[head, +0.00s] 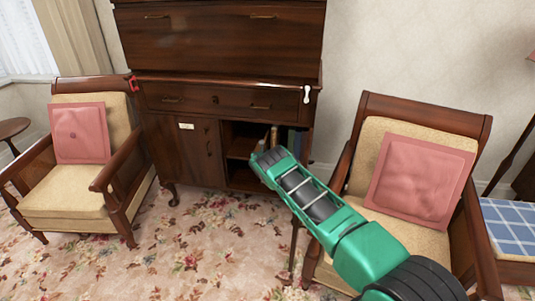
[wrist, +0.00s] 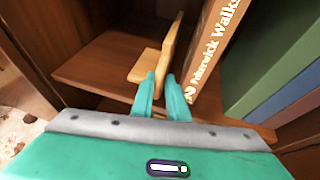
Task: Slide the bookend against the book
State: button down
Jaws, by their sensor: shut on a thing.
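The light wooden bookend (wrist: 171,45) stands in an open shelf compartment in the wrist view, with an upright plate and a low foot to its left. My gripper (wrist: 161,88) reaches into the compartment from the front. Its two green fingers are shut on the near part of the bookend, which they partly hide. The brown book (wrist: 212,55) with pale lettering, partly reading "Walks", stands just right of the bookend. A narrow gap shows between them. In the head view my gripper (head: 268,157) is at the cabinet opening, and the arm hides part of the shelf.
Green and blue books (wrist: 290,95) stand right of the brown book. The shelf board (wrist: 95,70) is bare left of the bookend. The dark wooden cabinet (head: 180,150) encloses the compartment. Armchairs with pink cushions stand at left (head: 80,135) and right (head: 420,180).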

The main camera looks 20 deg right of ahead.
jog(key=shift+d+r, duration=0.15)
jog(key=shift+d, duration=0.05)
jog(key=c, duration=1.9)
grip_release()
jog(key=shift+w, duration=0.1)
jog(key=shift+o, duration=0.2)
jog(key=shift+a, duration=0.1)
jog(key=v, duration=1)
jog(key=shift+s, duration=0.3)
jog(key=shift+a, duration=0.1)
jog(key=shift+c, duration=0.3)
